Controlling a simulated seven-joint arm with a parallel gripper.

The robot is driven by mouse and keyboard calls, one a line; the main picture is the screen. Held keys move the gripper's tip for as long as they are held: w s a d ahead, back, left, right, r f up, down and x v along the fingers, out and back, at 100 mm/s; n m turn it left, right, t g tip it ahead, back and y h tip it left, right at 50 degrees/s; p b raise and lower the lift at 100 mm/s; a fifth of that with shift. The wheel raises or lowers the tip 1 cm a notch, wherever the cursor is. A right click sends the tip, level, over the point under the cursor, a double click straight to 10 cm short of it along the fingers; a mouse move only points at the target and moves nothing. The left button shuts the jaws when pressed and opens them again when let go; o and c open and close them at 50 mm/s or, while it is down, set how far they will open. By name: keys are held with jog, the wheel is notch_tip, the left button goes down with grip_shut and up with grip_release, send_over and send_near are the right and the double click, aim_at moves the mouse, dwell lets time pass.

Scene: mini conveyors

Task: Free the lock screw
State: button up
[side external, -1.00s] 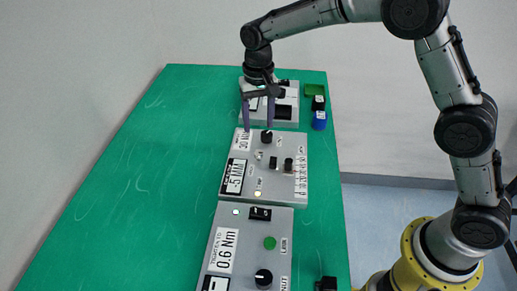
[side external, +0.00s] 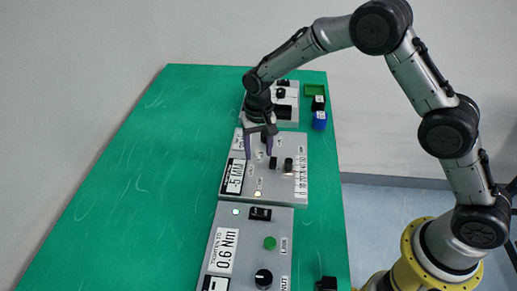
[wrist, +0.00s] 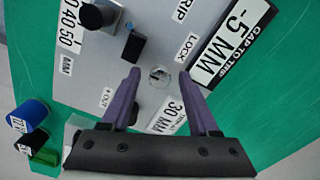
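The lock screw (wrist: 160,76) is a small round metallic head beside the LOCK label on a grey panel (side external: 277,192). In the wrist view it lies between and slightly ahead of my gripper's fingertips (wrist: 158,79). My gripper (side external: 259,154) is open, with its purple fingers pointing down over the upper part of the middle panel. Nothing is held between the fingers. I cannot tell how far the tips are above the screw. In the side view the screw is not clearly made out behind the fingers.
The panel carries a -5 MM plate (wrist: 232,40), a black block knob (wrist: 135,45) and a large dial (wrist: 100,14). A dark knob (wrist: 128,115) sits behind one finger. Neighbouring panels adjoin front and back. A blue container (side external: 319,120) stands at right. The green table is clear at left.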

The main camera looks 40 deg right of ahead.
grip_shut()
jog(key=shift+n, duration=0.4)
jog(key=n, duration=1.3)
jog(key=shift+n, duration=2.7)
jog(key=shift+r, duration=0.1)
